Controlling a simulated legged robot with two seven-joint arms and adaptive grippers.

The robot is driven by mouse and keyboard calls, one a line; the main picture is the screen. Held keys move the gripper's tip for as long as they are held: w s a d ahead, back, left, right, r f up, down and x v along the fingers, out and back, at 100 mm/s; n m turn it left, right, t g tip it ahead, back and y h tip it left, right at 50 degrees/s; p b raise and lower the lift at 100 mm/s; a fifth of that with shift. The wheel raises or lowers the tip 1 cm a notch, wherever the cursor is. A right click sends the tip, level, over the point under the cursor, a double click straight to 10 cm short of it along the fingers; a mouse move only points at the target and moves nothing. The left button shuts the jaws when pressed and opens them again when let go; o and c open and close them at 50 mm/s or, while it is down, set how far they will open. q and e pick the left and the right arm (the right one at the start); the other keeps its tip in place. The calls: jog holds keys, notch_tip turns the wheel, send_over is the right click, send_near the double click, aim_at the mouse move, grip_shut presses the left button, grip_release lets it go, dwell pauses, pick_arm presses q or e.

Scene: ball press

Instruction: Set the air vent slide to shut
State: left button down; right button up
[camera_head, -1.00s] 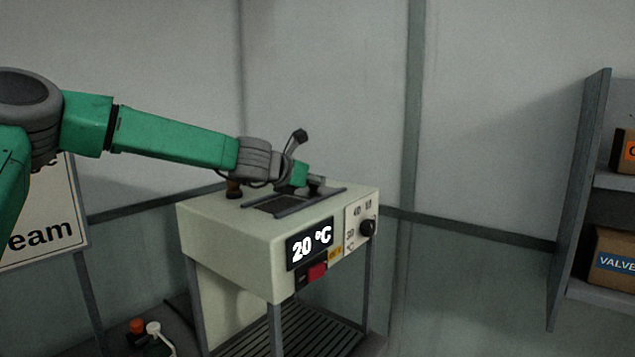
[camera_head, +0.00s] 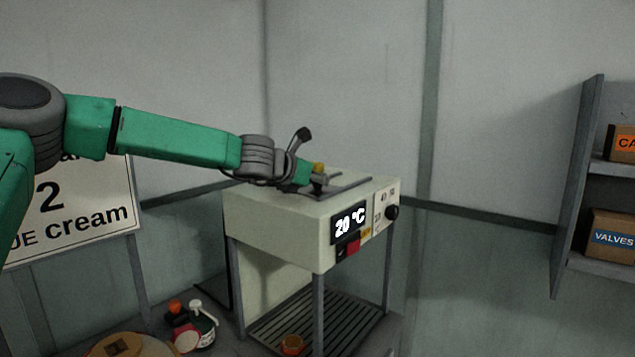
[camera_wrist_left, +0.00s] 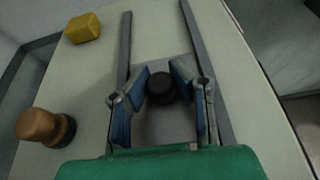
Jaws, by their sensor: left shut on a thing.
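The air vent slide is a grey plate with a black knob (camera_wrist_left: 161,88), set between two dark rails (camera_wrist_left: 124,70) on top of the cream machine (camera_head: 275,222). My left gripper (camera_head: 318,184) is over the left part of the rails in the head view. In the left wrist view its blue fingers (camera_wrist_left: 162,85) are shut on the knob, one on each side. The plate (camera_wrist_left: 165,130) lies under the fingers, and no dark grille shows beside it. In the head view, my gripper hides most of the slide. My right gripper is not in view.
A yellow block (camera_wrist_left: 83,28) and a wooden-handled piece (camera_wrist_left: 45,127) stand on the machine top beside the left rail. Shelves with boxes (camera_head: 612,237) stand right; a bottle (camera_head: 202,322) is below.

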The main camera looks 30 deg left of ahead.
pick_arm(q)
jog(key=shift+s+f, duration=0.1)
jog(key=shift+f, duration=0.45)
jog(key=c, duration=1.3)
grip_release()
jog(key=shift+s, duration=0.1)
jog(key=shift+a+r, duration=0.2)
jog(key=shift+s+r, duration=0.15)
jog(key=shift+s, duration=0.05)
jog(key=v, duration=1)
jog(key=shift+r, duration=0.1)
jog(key=shift+s+a+r, duration=0.1)
jog(key=shift+s+r, duration=0.1)
jog(key=shift+s, duration=0.5)
jog(key=shift+f, duration=0.1)
